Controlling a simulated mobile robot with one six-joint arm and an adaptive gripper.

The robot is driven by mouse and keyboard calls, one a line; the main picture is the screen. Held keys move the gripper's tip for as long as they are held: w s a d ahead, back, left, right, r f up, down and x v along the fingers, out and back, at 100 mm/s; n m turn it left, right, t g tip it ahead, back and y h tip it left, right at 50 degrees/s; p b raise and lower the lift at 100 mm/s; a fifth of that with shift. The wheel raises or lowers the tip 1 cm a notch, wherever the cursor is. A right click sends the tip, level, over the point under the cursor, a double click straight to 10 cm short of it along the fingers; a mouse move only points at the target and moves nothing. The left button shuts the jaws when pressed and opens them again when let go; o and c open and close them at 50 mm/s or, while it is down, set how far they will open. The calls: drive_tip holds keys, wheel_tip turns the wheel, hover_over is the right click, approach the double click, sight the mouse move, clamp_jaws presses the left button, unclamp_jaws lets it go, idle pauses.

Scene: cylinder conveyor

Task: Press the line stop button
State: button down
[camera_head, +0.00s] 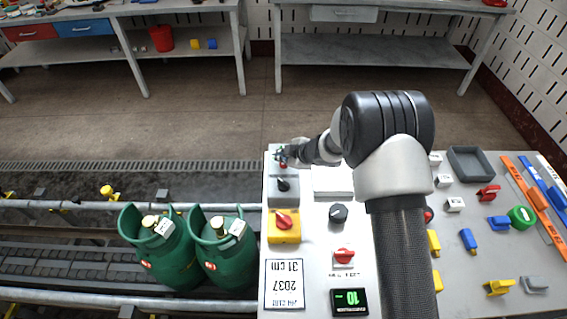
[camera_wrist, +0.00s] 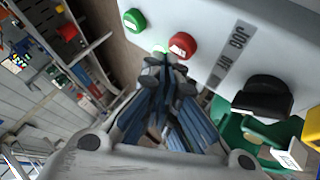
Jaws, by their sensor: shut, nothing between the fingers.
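A round red button with white lettering (camera_wrist: 182,45) sits on a light grey box beside a round green button (camera_wrist: 134,20) in the wrist view. In the head view the red button (camera_head: 283,165) shows small at the far left end of the panel, partly covered by my gripper (camera_head: 285,155). My gripper is shut and empty. Its fingertips (camera_wrist: 162,62) appear close beside the red button, on the side toward the green one. I cannot tell whether they touch the box. A small green glow shows near the tips.
A black knob (camera_head: 283,185) and a red knob on a yellow box (camera_head: 284,222) stand nearer on the panel (camera_head: 310,240). Two green gas cylinders (camera_head: 222,255) stand on the conveyor at left.

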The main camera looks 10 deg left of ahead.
sight(282, 164)
drive_tip(key=shift+f+b, duration=0.3)
drive_tip(key=shift+f, duration=0.35)
idle(0.6)
idle(0.3)
drive_tip(key=shift+r+p, duration=0.9)
drive_tip(key=shift+p, duration=0.1)
wheel_tip(282, 164, up, 5)
drive_tip(key=p, duration=0.5)
idle(0.4)
